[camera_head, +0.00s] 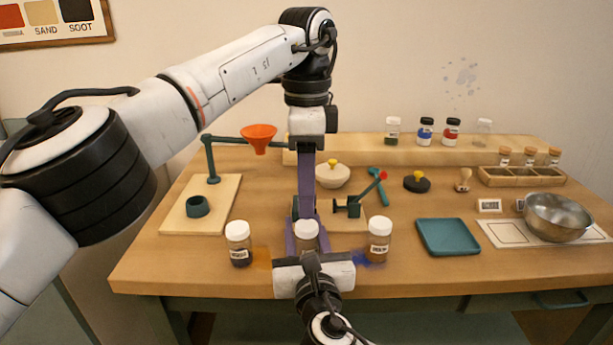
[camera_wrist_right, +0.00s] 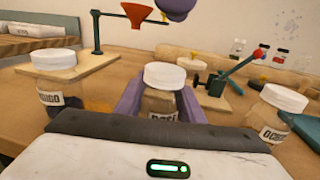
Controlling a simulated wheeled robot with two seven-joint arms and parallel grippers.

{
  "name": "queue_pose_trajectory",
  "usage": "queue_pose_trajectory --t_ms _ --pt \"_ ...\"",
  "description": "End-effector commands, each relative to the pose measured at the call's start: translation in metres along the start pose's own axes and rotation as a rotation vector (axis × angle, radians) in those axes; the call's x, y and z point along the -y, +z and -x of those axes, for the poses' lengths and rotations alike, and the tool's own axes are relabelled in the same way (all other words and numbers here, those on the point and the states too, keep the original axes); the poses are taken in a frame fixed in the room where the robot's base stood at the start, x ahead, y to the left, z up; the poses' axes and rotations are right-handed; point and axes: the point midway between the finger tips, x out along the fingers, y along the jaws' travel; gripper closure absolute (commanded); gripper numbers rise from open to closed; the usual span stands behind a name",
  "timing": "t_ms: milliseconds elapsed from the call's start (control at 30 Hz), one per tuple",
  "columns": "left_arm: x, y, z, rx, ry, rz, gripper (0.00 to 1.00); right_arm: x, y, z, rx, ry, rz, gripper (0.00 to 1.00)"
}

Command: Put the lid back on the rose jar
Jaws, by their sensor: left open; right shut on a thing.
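The middle jar (camera_wrist_right: 158,101), which I take for the rose jar, stands upright with its label partly hidden. A white lid (camera_head: 306,228) sits on its top; it also shows in the right wrist view (camera_wrist_right: 165,75) and looks level, though I cannot tell if it is screwed tight. My right gripper (camera_wrist_right: 161,94) is shut on this jar, a purple finger on each side. My left gripper (camera_head: 306,205) points down from above, open and empty, seen edge-on. Its purple fingertip (camera_wrist_right: 178,8) shows above the lid, apart from it, in the right wrist view.
A white-lidded indigo jar (camera_head: 239,246) stands to the left and an ochre jar (camera_head: 379,244) to the right, both close. Behind are an orange funnel (camera_head: 258,136) on a stand and a green tool with a red knob (camera_head: 352,208). A teal tray (camera_head: 447,237) lies right.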

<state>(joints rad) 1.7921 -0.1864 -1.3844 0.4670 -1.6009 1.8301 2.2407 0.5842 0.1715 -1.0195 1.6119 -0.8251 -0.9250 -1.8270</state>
Motion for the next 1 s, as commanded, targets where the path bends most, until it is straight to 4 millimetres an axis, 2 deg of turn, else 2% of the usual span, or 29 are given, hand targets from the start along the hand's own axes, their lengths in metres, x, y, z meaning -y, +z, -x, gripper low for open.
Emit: queue_pose_trajectory --t_ms 100,333,733,767,1000 --pt "0.000 0.001 -0.021 -0.001 0.004 -0.001 0.53 0.000 -0.001 0.000 -0.001 0.000 0.000 1.00" --pt "0.000 0.000 -0.049 0.000 0.001 0.000 0.53 0.000 -0.001 0.000 -0.001 0.000 0.000 1.00" --pt "0.000 0.000 -0.056 -0.001 0.000 0.000 0.53 0.000 -0.001 0.000 -0.001 0.000 0.000 1.00" --pt "0.000 0.000 -0.056 -0.001 0.000 0.000 0.55 0.000 -0.001 0.000 -0.001 0.000 0.000 1.00" --pt "0.000 0.000 -0.056 -0.001 0.000 0.000 0.96 0.000 -0.001 0.000 -0.001 0.000 0.000 1.00"
